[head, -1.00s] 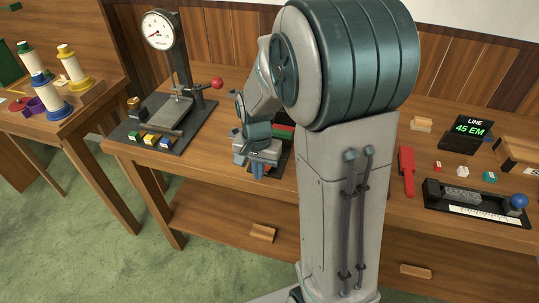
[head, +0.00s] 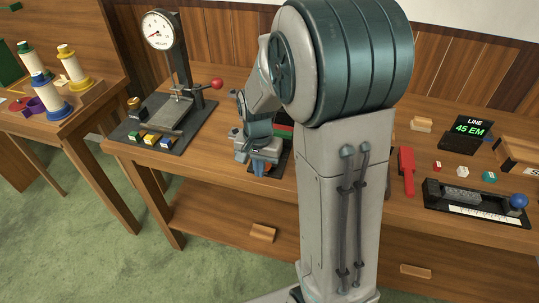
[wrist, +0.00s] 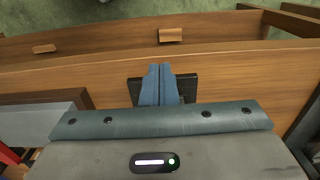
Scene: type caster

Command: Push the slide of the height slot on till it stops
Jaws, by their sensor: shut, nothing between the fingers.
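My gripper (head: 260,168) is at the front part of the main table, pointing down. Its blue fingers also show in the wrist view (wrist: 159,86), closed together with nothing between them. They are over or in front of a dark block (wrist: 189,86) near the table's front edge. In the head view a dark base (head: 284,163) with green and red parts (head: 284,133) shows behind my gripper, mostly hidden by it and my arm. I take this to be the height slot. Its slide cannot be made out, and contact with the fingers cannot be told.
A dial gauge stand (head: 160,30) with a red-knobbed lever (head: 217,84) is to the left. Right of my arm lie a red bar (head: 407,172), a black tray with a blue knob (head: 518,201) and a display reading "LINE 45 EM" (head: 468,128). The table front between is clear.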

